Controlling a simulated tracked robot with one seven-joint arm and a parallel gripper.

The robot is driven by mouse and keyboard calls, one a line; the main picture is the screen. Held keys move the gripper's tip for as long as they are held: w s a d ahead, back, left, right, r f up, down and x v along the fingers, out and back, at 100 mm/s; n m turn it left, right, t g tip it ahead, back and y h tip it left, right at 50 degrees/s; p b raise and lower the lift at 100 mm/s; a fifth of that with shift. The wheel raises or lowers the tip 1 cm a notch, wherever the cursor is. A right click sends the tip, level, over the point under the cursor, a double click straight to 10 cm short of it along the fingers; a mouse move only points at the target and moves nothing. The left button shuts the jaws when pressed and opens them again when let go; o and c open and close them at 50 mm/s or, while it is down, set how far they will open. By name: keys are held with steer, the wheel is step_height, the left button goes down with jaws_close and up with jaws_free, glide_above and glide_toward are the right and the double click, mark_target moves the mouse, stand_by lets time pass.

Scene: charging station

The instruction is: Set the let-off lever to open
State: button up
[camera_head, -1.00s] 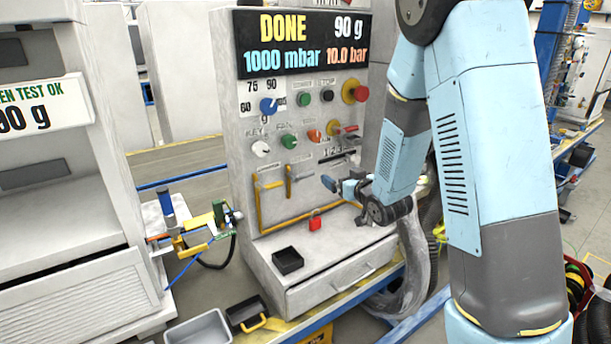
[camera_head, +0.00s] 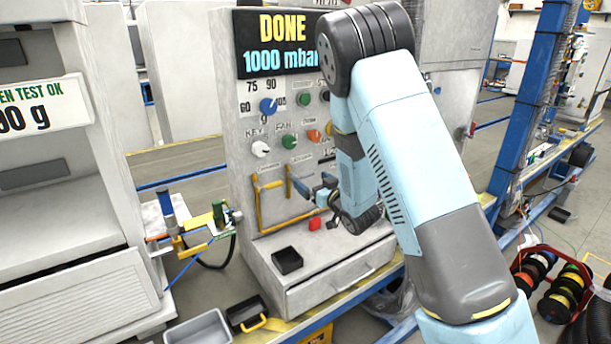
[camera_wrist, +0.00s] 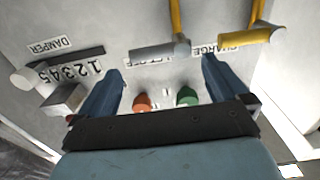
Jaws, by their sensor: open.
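The panel carries two yellow-piped levers. The one nearer my gripper, which I take to be the let-off lever (camera_head: 289,182), stands right of the charge lever (camera_head: 268,186) in the head view. In the upside-down wrist view, the let-off lever (camera_wrist: 155,51) is a bar across its pipe, beyond the fingertips. The charge lever (camera_wrist: 245,38) is to its right, by a CHARGE label. My gripper (camera_wrist: 162,68) is open and empty, its blue fingers spread on either side of the let-off label. It also shows close to the panel in the head view (camera_head: 322,191); contact cannot be told.
Orange (camera_wrist: 142,102) and green (camera_wrist: 187,96) knobs sit between my fingers in the wrist view. The damper slider (camera_wrist: 65,97) is at left. My arm hides the panel's right side.

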mark_target(304, 175)
steer(key=x, duration=0.6)
steer(key=shift+w+a, duration=0.2)
